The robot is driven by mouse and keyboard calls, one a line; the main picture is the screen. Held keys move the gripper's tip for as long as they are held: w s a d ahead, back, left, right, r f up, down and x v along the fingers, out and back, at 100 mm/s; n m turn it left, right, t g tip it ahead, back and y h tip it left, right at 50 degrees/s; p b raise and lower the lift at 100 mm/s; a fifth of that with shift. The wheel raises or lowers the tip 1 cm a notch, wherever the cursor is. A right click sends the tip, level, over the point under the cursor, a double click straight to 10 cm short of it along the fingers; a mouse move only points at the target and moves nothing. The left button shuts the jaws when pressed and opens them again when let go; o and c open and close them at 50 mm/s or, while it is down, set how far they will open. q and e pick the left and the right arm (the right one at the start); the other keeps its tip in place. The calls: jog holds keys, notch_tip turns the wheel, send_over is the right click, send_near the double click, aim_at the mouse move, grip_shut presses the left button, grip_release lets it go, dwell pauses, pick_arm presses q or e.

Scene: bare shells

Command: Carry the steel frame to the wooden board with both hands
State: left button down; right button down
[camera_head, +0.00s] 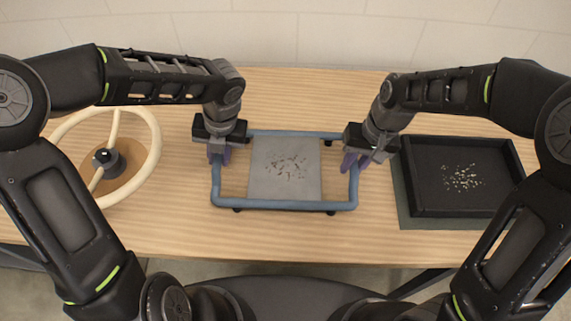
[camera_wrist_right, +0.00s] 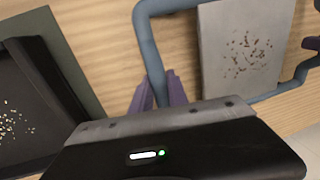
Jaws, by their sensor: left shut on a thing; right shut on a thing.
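The steel frame (camera_head: 285,205) is a blue rounded-corner tube rectangle with small dark feet, around a flat grey speckled panel (camera_head: 285,190). My left gripper (camera_head: 219,157) is shut on its left side bar. My right gripper (camera_head: 354,162) is shut on its right side bar. The right wrist view shows the bar (camera_wrist_right: 150,60) between the purple fingers (camera_wrist_right: 158,92). The frame looks level; I cannot tell whether its feet touch the table. No separate wooden board can be identified for certain; the tabletop (camera_head: 270,235) is pale wood grain.
A cream ring wheel (camera_head: 155,155) with a dark hub knob (camera_head: 104,158) lies at the left over a brown disc (camera_head: 122,185). A black tray (camera_head: 465,212) with pale specks stands at the right on a grey-green mat (camera_head: 440,223). Bare tabletop shows in front of the frame.

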pick_arm(q)
jog(key=shift+r, duration=0.25)
pick_arm(e)
jog(key=shift+r, duration=0.15)
